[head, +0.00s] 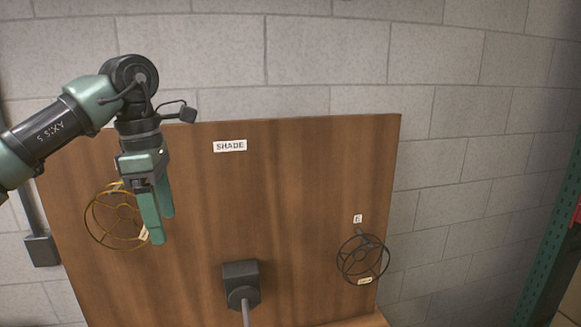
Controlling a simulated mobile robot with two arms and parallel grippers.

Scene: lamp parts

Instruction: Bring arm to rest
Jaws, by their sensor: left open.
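My left gripper (160,226) hangs from the arm that comes in from the left. Its two green fingers point down, apart and with nothing between them. It is in front of the wooden board (300,180). A round yellow wire frame (97,224) is on the board just left of the fingers and partly hidden by them; I cannot tell whether they touch it. A round dark wire frame (343,262) is on the board's right side, below a small white label. My right gripper is not in view.
A white label reading SHADE (230,146) is at the board's upper middle. A dark block (241,272) with a pale rod below it is at the lower middle. A grey brick wall (330,50) is behind. A green perforated post (555,235) stands at the right edge.

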